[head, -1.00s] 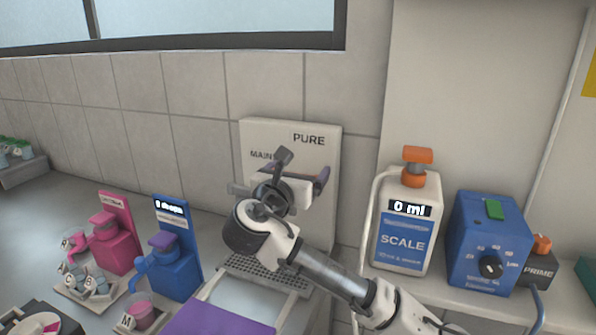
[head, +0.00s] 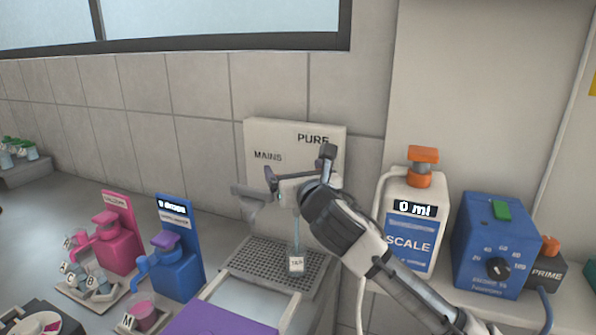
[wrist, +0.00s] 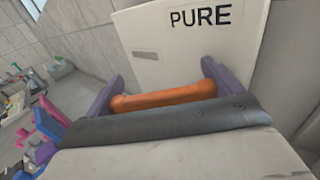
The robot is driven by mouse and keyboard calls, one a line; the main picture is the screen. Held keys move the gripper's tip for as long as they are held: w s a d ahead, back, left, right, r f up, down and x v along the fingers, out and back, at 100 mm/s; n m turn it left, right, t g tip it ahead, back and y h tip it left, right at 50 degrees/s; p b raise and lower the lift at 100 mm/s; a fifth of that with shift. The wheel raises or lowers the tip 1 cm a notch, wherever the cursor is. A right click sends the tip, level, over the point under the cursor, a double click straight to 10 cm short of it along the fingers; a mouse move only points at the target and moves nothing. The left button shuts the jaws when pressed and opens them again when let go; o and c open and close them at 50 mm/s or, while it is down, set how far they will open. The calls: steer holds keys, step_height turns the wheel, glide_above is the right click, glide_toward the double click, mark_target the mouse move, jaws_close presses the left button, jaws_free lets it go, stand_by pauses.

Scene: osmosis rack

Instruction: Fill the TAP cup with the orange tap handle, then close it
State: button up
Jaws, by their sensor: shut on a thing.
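The orange tap handle (wrist: 165,97) lies between the two purple fingers of my gripper (wrist: 168,92) in the wrist view, and the gripper is shut on it. In the head view my gripper (head: 300,170) is in front of the white MAINS/PURE panel (head: 270,137) and hides most of the tap and handle. A thin pale-blue stream (head: 296,230) runs down below the gripper into the small TAP cup (head: 296,264). The cup stands upright on the grey grated tray (head: 252,252). Its water level is too small to read.
The white SCALE bottle (head: 409,226) and blue dial box (head: 494,240) stand to the right. Blue (head: 176,270) and pink (head: 118,245) dispensers stand to the left. A purple mat (head: 225,318) lies in front of the tray.

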steer(key=shift+n+g+y+p, duration=0.45)
steer(key=shift+n+y, duration=0.45)
steer(key=shift+y, duration=0.4)
steer(key=shift+s+a, duration=0.1)
steer(key=o, duration=0.7)
steer(key=b+v, duration=0.2)
steer(key=v, duration=1.2)
steer(key=shift+w, duration=0.2)
